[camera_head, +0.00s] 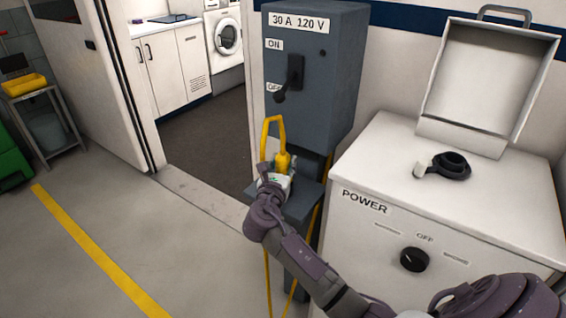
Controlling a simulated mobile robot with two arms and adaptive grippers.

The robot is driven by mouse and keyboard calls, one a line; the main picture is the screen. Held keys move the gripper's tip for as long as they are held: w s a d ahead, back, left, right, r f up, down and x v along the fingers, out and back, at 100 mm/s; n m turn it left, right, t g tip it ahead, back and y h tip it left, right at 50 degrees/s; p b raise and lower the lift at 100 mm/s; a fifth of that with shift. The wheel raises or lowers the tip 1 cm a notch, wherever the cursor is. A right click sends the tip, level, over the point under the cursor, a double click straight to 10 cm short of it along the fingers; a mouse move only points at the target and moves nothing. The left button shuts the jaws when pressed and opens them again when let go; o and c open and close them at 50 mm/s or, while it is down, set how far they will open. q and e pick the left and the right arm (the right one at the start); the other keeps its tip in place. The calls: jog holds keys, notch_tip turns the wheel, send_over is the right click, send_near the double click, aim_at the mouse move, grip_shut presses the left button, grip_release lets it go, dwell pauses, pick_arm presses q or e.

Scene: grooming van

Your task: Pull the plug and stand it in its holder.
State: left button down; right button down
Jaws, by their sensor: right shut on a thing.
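The yellow plug (283,162) with its tall loop is in front of the lower part of the grey pedestal (320,75). My right gripper (274,177) reaches up from below and is shut on the plug. Its fingers and the arm hide the plug's lower end, so I cannot tell whether it still touches the pedestal. The yellow cable (267,280) hangs down below the gripper. A black round fitting (452,164) with a pale flap stands on the white cabinet's top; I cannot tell whether it is the holder. My left gripper is out of view.
The pedestal's black lever (291,78) points down towards OFF. A grey ledge (305,198) juts out below it. The white POWER cabinet (470,225), with a black knob (414,259) and a raised lid (475,80), stands at right.

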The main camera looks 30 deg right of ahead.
jog(key=shift+f, duration=0.6)
dwell(0.5)
jog(key=c, duration=0.6)
grip_release()
jog(key=shift+f, duration=0.1)
